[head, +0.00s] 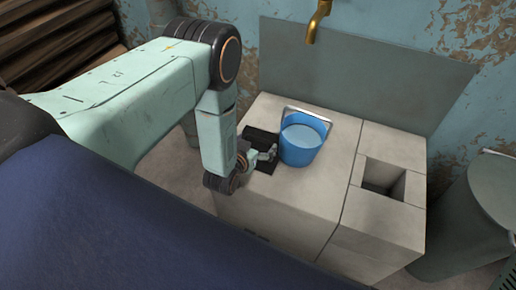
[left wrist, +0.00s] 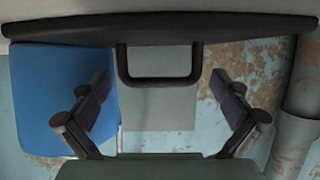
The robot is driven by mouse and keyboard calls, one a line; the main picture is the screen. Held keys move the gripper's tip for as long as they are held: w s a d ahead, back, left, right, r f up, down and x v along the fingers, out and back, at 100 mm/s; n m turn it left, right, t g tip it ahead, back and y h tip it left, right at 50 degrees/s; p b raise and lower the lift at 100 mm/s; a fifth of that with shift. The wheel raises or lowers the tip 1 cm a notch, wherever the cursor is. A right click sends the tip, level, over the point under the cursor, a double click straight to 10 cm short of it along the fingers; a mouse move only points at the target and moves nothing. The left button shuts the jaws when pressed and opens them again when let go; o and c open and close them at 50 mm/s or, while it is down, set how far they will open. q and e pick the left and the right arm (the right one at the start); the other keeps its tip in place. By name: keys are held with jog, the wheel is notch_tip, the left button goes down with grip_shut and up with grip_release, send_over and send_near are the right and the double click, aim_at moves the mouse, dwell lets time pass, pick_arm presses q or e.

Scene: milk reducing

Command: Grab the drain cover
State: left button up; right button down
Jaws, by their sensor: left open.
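The drain cover (head: 260,135) is a dark square plate lying on the pale counter, just left of the blue bucket (head: 301,140). In the left wrist view the drain cover (left wrist: 255,27) is a dark slab across the top, and its black U-shaped handle (left wrist: 158,82) stands out from it. My left gripper (head: 270,152) is over the cover. In the left wrist view my left gripper (left wrist: 160,86) is open, with one finger on each side of the handle and clear gaps to it. The hand partly hides the cover in the head view. My right gripper is not in view.
The bucket (left wrist: 62,100) stands close beside the cover, with a raised metal handle. A square opening (head: 383,179) is in the counter's right part. A brass tap (head: 318,22) hangs above. A grey-green bin (head: 485,200) stands at the right.

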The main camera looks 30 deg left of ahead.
pick_arm(q)
jog(key=shift+c, duration=0.3)
jog(key=c, duration=1.5)
jog(key=shift+c, duration=0.4)
jog(key=shift+w+r, duration=0.15)
